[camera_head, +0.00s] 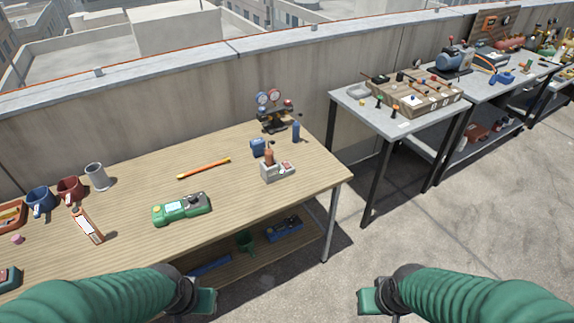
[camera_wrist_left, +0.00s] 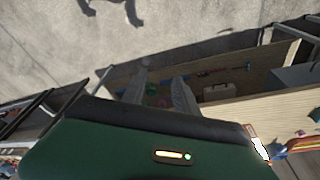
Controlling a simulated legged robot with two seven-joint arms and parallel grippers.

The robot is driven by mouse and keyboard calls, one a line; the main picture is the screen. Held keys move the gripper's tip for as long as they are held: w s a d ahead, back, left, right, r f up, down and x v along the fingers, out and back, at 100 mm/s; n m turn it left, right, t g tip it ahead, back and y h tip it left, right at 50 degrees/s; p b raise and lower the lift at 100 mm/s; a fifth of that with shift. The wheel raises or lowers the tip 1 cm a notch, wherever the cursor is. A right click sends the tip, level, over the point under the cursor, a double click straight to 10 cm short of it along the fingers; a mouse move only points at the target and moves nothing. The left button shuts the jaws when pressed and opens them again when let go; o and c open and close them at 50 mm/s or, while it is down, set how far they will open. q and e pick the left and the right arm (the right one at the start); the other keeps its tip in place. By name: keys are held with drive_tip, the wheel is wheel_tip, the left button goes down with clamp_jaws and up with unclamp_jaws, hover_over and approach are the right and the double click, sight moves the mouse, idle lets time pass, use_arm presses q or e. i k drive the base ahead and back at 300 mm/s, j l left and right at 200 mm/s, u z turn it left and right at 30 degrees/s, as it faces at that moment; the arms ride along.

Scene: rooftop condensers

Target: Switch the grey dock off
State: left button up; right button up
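A small grey dock (camera_head: 275,172) stands near the right end of the wooden table in the head view. A brown, upright item (camera_head: 269,156) stands in or on it, and a small pinkish-red part (camera_head: 287,168) shows on its right side. The dock's switch state is too small to tell. My left gripper (camera_head: 204,300) is low at the table's front edge, well short of the dock. In the left wrist view its two grey fingers (camera_wrist_left: 159,88) are apart with nothing between them. My right gripper (camera_head: 367,301) hangs over the concrete floor, away from the table; its opening is unclear.
On the wooden table (camera_head: 130,235) are a green meter (camera_head: 181,208), an orange-yellow rod (camera_head: 204,168), mugs at left, a blue block (camera_head: 258,147), a blue cylinder (camera_head: 296,131) and a gauge set (camera_head: 275,110). Bare tabletop lies between meter and dock. More tables stand right.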

sight(287, 166)
drive_tip(key=i+j+z, duration=0.75)
drive_tip(key=i+l, duration=0.05)
drive_tip(key=i, duration=0.05)
